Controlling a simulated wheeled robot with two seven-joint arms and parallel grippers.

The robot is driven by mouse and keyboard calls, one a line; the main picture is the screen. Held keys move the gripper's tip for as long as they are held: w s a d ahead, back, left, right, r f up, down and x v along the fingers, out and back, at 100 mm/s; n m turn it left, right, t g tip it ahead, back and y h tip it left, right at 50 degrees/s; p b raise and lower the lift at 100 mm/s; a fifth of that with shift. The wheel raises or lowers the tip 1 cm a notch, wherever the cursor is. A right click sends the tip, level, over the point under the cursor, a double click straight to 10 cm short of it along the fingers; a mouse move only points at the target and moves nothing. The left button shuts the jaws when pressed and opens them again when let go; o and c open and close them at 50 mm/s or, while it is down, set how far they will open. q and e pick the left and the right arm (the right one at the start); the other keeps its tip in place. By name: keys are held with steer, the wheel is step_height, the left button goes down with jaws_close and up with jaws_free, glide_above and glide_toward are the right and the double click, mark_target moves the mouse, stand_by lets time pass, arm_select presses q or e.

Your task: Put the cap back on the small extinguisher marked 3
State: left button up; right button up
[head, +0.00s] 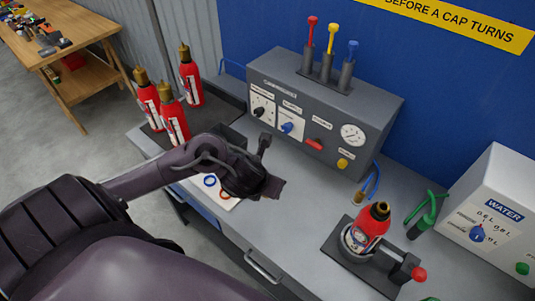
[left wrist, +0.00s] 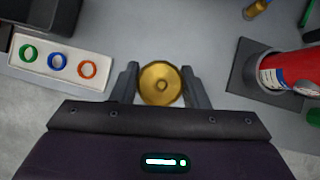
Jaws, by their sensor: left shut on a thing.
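A round brass cap (left wrist: 160,84) sits between the fingers of my left gripper (left wrist: 159,88) in the left wrist view; the gripper is shut on it. In the head view the left gripper (head: 270,185) is above the bench, left of the clamped extinguisher, and the cap is hidden there. A red extinguisher (head: 368,230) without a brass cap stands in a holder (head: 340,240) at the right; its open neck shows an orange rim. It also shows at the right of the left wrist view (left wrist: 295,68). I cannot read its number. My right gripper is not in view.
Three capped red extinguishers (head: 190,82) stand at the back left. A grey control panel (head: 320,110) backs the bench, and a white water box (head: 500,215) is at the right. A white tray (left wrist: 60,62) holds green, blue and orange rings. A red-knobbed clamp (head: 405,270) adjoins the holder.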

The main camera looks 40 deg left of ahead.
arm_select(q)
steer(key=r, duration=0.6)
steer(key=shift+w+d+r, duration=0.2)
steer(key=shift+w+d, duration=0.1)
steer(key=shift+w, duration=0.05)
steer(key=shift+s+a+r, duration=0.2)
steer(key=shift+a+r, duration=0.2)
steer(key=shift+r, duration=0.1)
steer(key=shift+d+r, duration=0.2)
steer(key=shift+r, duration=0.95)
steer(key=shift+s+r, duration=0.1)
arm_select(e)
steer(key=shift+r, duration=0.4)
arm_select(q)
steer(key=shift+a, duration=0.1)
